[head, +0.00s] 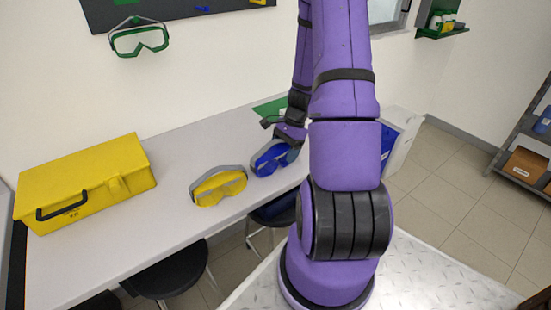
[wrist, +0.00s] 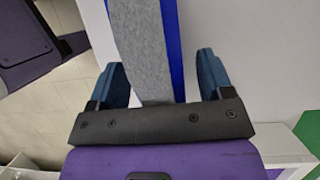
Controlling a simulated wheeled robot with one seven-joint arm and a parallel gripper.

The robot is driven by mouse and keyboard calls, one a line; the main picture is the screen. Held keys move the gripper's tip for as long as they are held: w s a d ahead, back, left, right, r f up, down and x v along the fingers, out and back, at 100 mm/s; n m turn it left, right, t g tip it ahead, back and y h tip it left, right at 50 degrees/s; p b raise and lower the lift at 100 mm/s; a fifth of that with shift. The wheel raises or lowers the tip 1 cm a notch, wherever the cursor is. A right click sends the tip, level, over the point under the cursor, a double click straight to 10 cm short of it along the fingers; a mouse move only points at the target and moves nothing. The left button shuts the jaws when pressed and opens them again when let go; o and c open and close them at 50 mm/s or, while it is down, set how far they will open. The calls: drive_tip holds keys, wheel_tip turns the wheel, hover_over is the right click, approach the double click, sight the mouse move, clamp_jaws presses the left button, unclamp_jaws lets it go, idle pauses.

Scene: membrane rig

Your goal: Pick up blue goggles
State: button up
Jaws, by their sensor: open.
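The blue goggles (head: 272,160) lie on the grey table, just right of the yellow goggles (head: 218,187). My gripper (head: 288,142) is at the blue goggles, at their upper right side in the head view, and partly covers them. In the wrist view the open fingers of my gripper (wrist: 161,65) stand on either side of the goggles' grey strap (wrist: 140,40). A strip of the blue frame (wrist: 172,45) shows beside the strap. Most of the goggles lies outside the wrist view.
A yellow case (head: 85,180) stands on the left of the table (head: 150,230). Black stools (head: 170,270) stand at the table's front. A white box (head: 398,145) is right of my arm.

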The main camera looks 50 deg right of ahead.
drive_tip(key=c, duration=1)
drive_tip(key=shift+r, duration=0.2)
